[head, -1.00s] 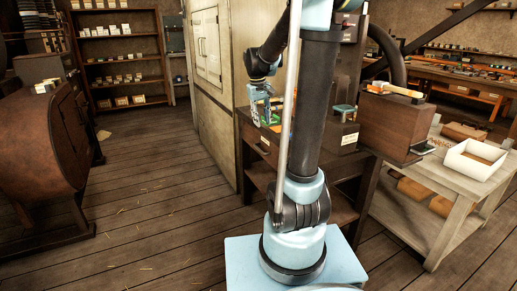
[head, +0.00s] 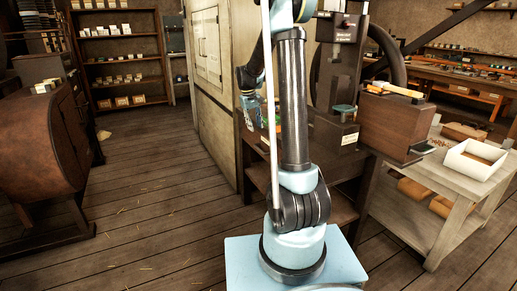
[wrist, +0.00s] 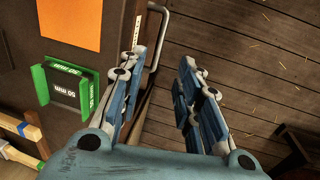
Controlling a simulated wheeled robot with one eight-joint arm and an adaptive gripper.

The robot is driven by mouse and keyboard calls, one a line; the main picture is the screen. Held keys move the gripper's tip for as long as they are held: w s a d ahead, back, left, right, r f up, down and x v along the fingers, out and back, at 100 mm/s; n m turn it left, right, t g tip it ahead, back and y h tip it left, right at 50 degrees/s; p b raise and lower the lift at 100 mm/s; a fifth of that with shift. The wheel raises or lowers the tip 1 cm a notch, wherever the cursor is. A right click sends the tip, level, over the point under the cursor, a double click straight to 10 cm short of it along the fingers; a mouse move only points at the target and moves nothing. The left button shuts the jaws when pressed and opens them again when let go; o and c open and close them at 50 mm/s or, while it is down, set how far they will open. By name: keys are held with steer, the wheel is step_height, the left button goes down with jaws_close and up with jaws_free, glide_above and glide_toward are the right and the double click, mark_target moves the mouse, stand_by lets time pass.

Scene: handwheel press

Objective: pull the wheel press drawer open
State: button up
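The drawer's metal bar handle (wrist: 157,40) stands out from the dark wooden bench side in the wrist view, beside a narrow white label (wrist: 137,32). My gripper (wrist: 163,58) is open and empty, its two blue fingers spread. In the picture the handle lies between the fingertips; whether it is at their depth I cannot tell. In the head view my gripper (head: 250,112) hangs at the bench's left front edge. The drawer front (head: 250,140) is partly covered by my arm and looks flush with the bench.
A green-framed block marked 50 mm (wrist: 64,88) and an orange sheet (wrist: 71,22) lie on the bench top beside my left finger. A pale cabinet (head: 212,90) stands behind the gripper. The plank floor (head: 150,200) to the left is clear.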

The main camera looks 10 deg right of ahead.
mark_target(259, 149)
steer(key=f, duration=0.4)
steer(key=d+f, duration=0.1)
steer(key=f, duration=0.3)
steer(key=d+f, duration=0.1)
steer(key=f, duration=0.4)
steer(key=shift+w+d, duration=0.15)
steer(key=shift+w, duration=0.2)
steer(key=shift+c, duration=0.5)
jaws_close()
